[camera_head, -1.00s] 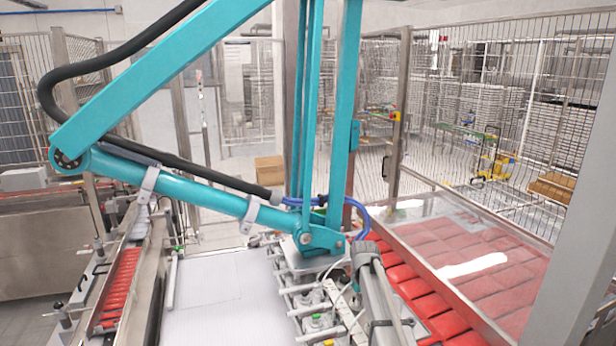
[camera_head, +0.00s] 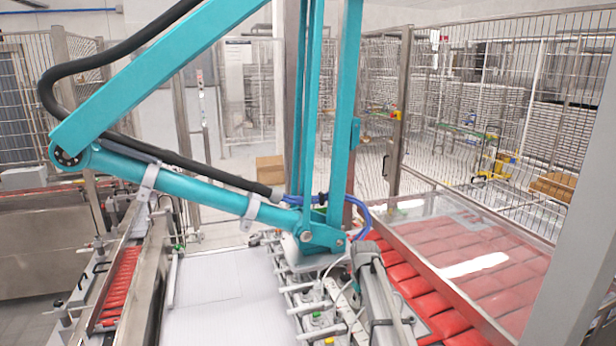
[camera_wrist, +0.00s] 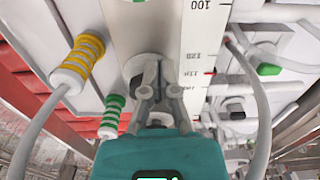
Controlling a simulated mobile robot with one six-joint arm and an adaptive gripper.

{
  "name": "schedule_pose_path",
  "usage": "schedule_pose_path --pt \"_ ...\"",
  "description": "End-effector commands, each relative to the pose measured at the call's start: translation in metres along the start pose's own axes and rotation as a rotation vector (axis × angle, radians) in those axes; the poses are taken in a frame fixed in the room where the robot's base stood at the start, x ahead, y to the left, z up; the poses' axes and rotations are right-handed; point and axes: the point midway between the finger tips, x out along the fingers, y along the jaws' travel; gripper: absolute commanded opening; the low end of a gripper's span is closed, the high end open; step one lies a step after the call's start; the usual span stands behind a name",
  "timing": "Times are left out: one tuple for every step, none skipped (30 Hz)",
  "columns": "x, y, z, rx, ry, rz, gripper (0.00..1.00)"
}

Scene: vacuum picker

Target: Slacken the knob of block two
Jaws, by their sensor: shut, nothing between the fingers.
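In the wrist view my gripper (camera_wrist: 157,68) has its grey fingers together, with the tips in front of a round grey knob (camera_wrist: 134,66). The fingers hide part of this knob; I cannot tell whether they touch it. The knob sits beside a white scale (camera_wrist: 205,45) with black numbers and red marks. Another dark knob (camera_wrist: 236,110) shows on a block to the right. No block number is readable, so I cannot tell which is block two. In the head view the row of blocks (camera_head: 314,322) lies below the teal picker arm; my fingers cannot be made out there.
A yellow ribbed suction cup (camera_wrist: 80,60) and a green one (camera_wrist: 113,112) stand left of my fingers. A grey hose (camera_wrist: 256,95) curves past on the right. The teal picker arm (camera_head: 200,190) spans the workspace. Red packs (camera_head: 432,305) lie at the right.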

Motion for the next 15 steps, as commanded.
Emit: schedule_pose_path --pt "0.0 0.0004 -0.0006 0.0 0.0 0.0 0.0" --pt "0.0 0.0006 -0.0008 0.0 0.0 0.0 0.0" --pt "0.0 0.0008 -0.0011 0.0 0.0 0.0 0.0" --pt "0.0 0.0009 -0.0014 0.0 0.0 0.0 0.0" --pt "0.0 0.0012 -0.0015 0.001 0.0 0.0 0.0" --pt "0.0 0.0016 -0.0017 0.001 0.0 0.0 0.0" --pt "0.0 0.0017 -0.0019 0.001 0.0 0.0 0.0" --pt "0.0 0.0019 -0.0022 0.001 0.0 0.0 0.0" --pt "0.0 0.002 -0.0025 0.001 0.0 0.0 0.0" --pt "0.0 0.0021 -0.0027 0.001 0.0 0.0 0.0" --pt "0.0 0.0022 -0.0031 0.001 0.0 0.0 0.0" --pt "0.0 0.0023 -0.0034 0.001 0.0 0.0 0.0" --pt "0.0 0.0024 -0.0037 0.001 0.0 0.0 0.0" --pt "0.0 0.0024 -0.0038 0.001 0.001 0.0 0.0" --pt "0.0 0.0024 -0.0037 0.001 0.001 0.0 0.0"
